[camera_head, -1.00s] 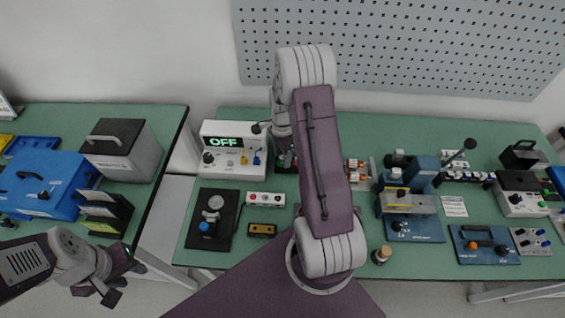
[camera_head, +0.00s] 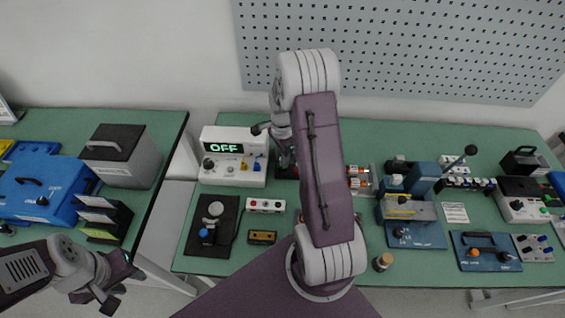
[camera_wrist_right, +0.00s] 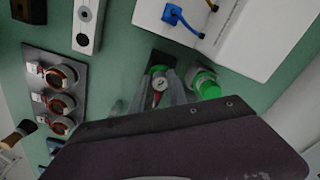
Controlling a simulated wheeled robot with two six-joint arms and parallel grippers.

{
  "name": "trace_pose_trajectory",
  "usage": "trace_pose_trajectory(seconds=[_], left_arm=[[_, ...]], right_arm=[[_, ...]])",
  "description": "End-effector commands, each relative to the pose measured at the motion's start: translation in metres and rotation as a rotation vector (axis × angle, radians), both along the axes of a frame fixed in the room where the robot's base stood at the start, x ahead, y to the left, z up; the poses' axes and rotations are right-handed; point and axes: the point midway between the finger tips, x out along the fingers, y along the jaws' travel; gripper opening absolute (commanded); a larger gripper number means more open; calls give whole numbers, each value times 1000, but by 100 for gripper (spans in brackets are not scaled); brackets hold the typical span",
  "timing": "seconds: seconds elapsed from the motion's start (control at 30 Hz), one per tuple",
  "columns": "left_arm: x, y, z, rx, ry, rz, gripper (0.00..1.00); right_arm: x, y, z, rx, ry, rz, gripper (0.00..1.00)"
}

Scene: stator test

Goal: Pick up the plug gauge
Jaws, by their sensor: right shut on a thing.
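In the right wrist view my right gripper (camera_wrist_right: 160,82) points down at the green bench. Its grey fingers are shut on a small slim piece with green, white and red parts, which I take to be the plug gauge (camera_wrist_right: 158,85). A dark patch lies just beyond the fingertips; whether the gauge touches it I cannot tell. A green and silver cylinder (camera_wrist_right: 207,86) stands close beside the right finger. In the head view my right arm hides most of this spot. My left gripper (camera_head: 112,289) hangs at the lower left, away from the bench items; its jaws are unclear.
A white box reading OFF (camera_head: 232,160) stands near the held piece. In the wrist view a plate with copper-coloured stators (camera_wrist_right: 60,92) and a white button strip (camera_wrist_right: 88,22) lie to the left. Blue fixtures (camera_head: 417,232) crowd the bench's right part.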

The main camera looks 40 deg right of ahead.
Motion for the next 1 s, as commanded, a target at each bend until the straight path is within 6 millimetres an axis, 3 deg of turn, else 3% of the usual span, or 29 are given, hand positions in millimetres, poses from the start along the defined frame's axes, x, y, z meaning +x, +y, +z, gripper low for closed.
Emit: trace_pose_trajectory(seconds=[0.07,0.5,0.7,1.0], left_arm=[[0,0,-2,0,0,0,36],[0,0,-9,0,0,0,36],[0,0,-9,0,0,0,36],[0,0,-9,0,0,0,36]], right_arm=[[2,-1,19,-3,-7,0,0],[-74,-63,73,-2,-3,-5,0],[-88,-75,84,0,-1,-2,0],[-89,-76,85,0,0,0,0]])
